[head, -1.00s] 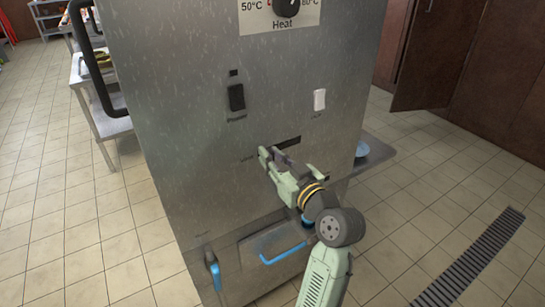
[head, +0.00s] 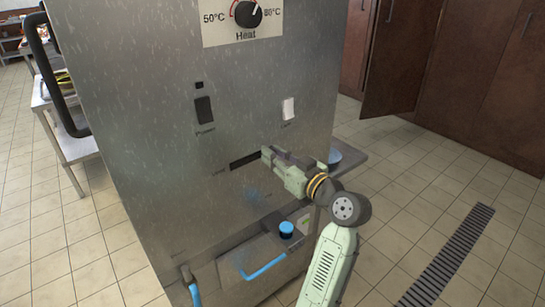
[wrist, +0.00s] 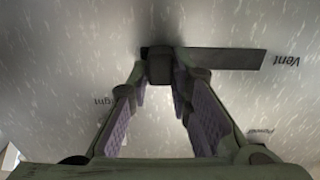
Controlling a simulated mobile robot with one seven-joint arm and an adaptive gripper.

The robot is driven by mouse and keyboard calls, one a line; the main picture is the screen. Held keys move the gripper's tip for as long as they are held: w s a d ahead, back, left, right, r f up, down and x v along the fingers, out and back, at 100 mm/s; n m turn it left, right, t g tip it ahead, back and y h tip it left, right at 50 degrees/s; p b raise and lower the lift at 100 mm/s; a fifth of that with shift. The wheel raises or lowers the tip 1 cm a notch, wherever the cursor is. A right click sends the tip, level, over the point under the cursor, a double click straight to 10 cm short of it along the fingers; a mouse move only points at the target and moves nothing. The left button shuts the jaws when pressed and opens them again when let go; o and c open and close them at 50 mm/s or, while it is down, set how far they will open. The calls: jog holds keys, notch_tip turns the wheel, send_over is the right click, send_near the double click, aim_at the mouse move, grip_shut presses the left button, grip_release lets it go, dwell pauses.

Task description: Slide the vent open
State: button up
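The vent (head: 245,160) is a dark horizontal slot in the steel front panel, below two switches. It also shows upside down in the wrist view (wrist: 228,59), beside its label. A small dark slider knob (wrist: 160,66) sits at the slot's left end in the wrist view, which is the right end in the head view. My gripper (head: 268,153) is at that right end. In the wrist view its fingertips (wrist: 160,78) lie close on both sides of the knob and appear shut on it. The dark slot lies uncovered to the left in the head view.
A heat dial (head: 247,13) is high on the panel, above a black switch (head: 204,110) and a white switch (head: 288,108). Below are a blue knob (head: 286,229) and a blue handle (head: 264,267). A side shelf (head: 350,160) juts out at the right.

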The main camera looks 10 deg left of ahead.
jog(key=o, duration=0.5)
jog(key=shift+w+d, duration=0.15)
jog(key=shift+w, duration=0.05)
jog(key=shift+c, duration=0.2)
jog(key=v, duration=1.2)
jog(key=shift+s, duration=0.1)
